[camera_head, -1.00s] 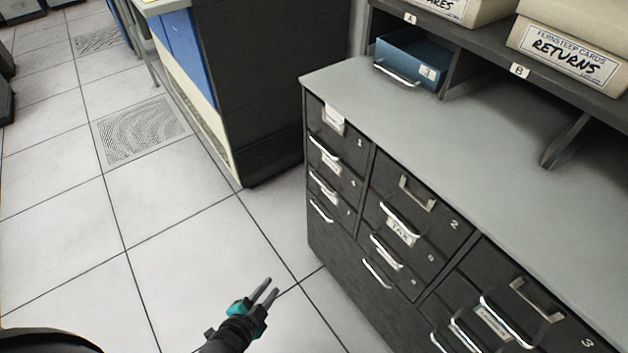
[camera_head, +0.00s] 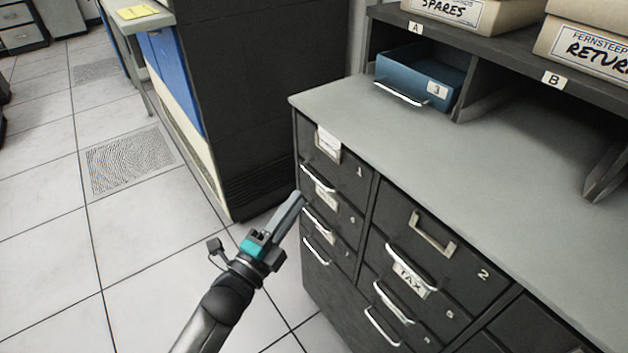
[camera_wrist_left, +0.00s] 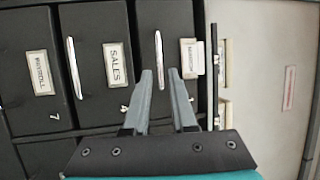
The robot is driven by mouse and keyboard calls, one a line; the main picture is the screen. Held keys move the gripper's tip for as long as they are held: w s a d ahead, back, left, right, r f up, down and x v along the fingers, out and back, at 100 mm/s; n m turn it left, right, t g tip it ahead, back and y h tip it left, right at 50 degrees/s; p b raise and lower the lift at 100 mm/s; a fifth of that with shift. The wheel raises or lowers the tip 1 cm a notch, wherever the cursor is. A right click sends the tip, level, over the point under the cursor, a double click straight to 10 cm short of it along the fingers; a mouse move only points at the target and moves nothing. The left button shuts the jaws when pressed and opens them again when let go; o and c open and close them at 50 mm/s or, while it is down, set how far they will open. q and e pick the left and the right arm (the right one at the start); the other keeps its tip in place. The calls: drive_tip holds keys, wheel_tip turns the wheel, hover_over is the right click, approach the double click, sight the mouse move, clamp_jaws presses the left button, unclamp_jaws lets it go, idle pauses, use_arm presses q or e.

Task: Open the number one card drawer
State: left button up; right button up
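The number one card drawer (camera_head: 345,165) is the dark top-left drawer of the cabinet, with a white label at its top and the digit 1. It looks closed. Its chrome handle (camera_head: 318,179) sits low on its front and also shows in the left wrist view (camera_wrist_left: 158,58). My left gripper (camera_head: 298,200) is just in front of this handle. In the left wrist view its fingers (camera_wrist_left: 160,78) are apart, one on each side of the handle's line, with nothing held. I cannot tell whether they touch the handle. My right gripper is not in view.
Below are more closed drawers, including the SALES drawer (camera_wrist_left: 115,65). Drawer 2 (camera_head: 440,250) is to the right. The grey cabinet top (camera_head: 420,150) is mostly clear. A blue tray (camera_head: 415,75) marked 3 sits in a shelf cubby. Tiled floor (camera_head: 130,240) is free at left.

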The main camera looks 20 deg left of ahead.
sight(314, 176)
use_arm(q)
drive_tip(key=b+x, duration=0.1)
drive_tip(key=x, duration=0.7)
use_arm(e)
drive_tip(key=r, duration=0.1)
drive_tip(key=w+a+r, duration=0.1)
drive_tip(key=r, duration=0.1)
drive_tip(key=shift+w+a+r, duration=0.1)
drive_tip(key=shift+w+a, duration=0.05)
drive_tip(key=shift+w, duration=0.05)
use_arm(q)
clamp_jaws()
idle(0.9)
